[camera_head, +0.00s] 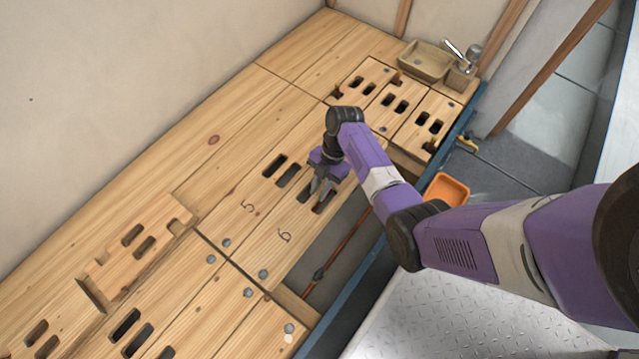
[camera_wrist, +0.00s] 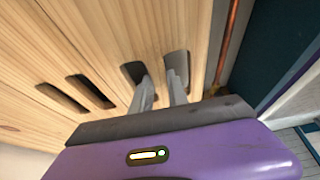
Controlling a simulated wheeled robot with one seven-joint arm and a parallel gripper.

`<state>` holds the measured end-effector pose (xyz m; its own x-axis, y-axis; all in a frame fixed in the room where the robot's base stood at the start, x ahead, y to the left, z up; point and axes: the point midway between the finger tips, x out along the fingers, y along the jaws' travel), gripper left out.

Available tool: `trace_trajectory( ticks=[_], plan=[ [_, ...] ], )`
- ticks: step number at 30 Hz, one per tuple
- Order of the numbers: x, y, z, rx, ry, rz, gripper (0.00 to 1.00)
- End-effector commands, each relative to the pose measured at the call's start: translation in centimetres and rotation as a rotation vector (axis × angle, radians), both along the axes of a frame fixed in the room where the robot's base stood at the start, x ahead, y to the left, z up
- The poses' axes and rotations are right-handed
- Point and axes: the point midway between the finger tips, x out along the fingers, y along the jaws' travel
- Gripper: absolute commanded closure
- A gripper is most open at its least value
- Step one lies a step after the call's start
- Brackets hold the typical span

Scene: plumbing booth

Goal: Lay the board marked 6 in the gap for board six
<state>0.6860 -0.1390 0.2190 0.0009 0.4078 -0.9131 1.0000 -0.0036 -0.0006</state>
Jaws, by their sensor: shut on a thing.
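The board marked 6 (camera_head: 284,237) is a long pale wooden plank with two hand slots. It lies alongside the board marked 5 (camera_head: 246,208), on its right. My gripper (camera_head: 318,192) points down at the slots of board 6. In the wrist view, my gripper (camera_wrist: 162,92) has one finger in each slot and is shut on the wood between them. Board 6 (camera_wrist: 155,35) fills the middle of that view. I cannot tell whether board 6 is fully flush with board 5. My arm hides its far end.
An open strip with a copper pipe (camera_head: 343,247) runs along the right of board 6. An orange tray (camera_head: 447,188) lies beyond it. A wooden basin (camera_head: 426,61) stands at the back. A loose slotted board (camera_head: 140,244) lies on the floor at left.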

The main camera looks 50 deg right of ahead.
Motion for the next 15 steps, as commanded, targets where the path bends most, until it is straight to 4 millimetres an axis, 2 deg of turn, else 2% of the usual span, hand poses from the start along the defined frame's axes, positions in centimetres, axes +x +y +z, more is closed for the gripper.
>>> trace_trajectory(
  ticks=[4,5,9,15],
  plan=[
    [0.09,-0.03,-0.07,0.0,-0.002,0.0,1.0],
    [0.09,-0.03,-0.07,0.0,-0.002,0.0,0.78],
    [0.07,-0.03,-0.06,0.0,-0.001,0.001,0.55],
    [0.03,-0.01,-0.1,0.0,-0.001,0.0,0.55]
  ],
)
